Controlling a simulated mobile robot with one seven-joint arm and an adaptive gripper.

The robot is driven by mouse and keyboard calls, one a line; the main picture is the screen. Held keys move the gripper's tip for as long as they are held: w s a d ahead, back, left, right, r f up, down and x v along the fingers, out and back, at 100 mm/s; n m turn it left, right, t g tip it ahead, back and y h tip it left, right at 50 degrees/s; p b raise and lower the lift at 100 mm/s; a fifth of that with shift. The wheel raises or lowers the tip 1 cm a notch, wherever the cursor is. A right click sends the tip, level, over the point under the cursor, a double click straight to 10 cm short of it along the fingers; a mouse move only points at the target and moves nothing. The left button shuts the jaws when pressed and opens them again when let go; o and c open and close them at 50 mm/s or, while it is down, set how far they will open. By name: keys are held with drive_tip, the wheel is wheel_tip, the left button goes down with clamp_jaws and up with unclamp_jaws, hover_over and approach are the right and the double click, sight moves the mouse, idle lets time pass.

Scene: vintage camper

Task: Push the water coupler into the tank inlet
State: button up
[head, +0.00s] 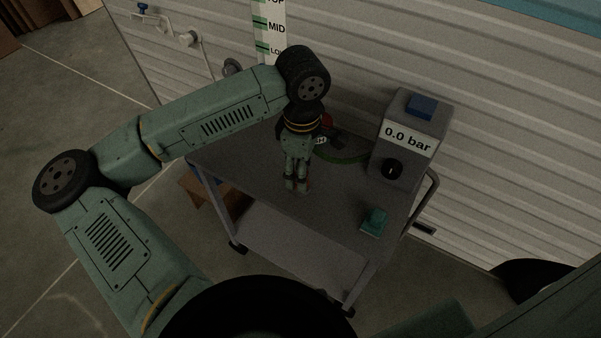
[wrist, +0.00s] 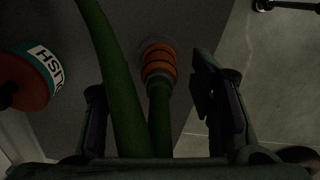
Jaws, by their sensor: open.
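My gripper (head: 298,184) is open and points down over the grey cart. In the wrist view its two fingers (wrist: 152,92) stand apart, on either side of green hose. An orange-banded coupler (wrist: 158,62) sits on the end of a green hose between the fingers and a little beyond them. I cannot tell whether the fingers touch it. The coupler is hidden by my gripper in the head view. A round dark fitting (head: 233,67) on the camper wall may be the tank inlet; its opening is not clear.
The cart (head: 265,235) carries a grey box reading 0.0 bar (head: 411,140), a teal object (head: 374,222) and green hose (head: 345,157). A red and teal labelled cylinder (wrist: 28,82) is beside the left finger. The ribbed camper wall (head: 480,190) borders the cart.

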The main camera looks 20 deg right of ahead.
drive_tip(key=shift+f, duration=0.95)
drive_tip(key=shift+c, duration=0.5)
drive_tip(key=c, duration=1.1)
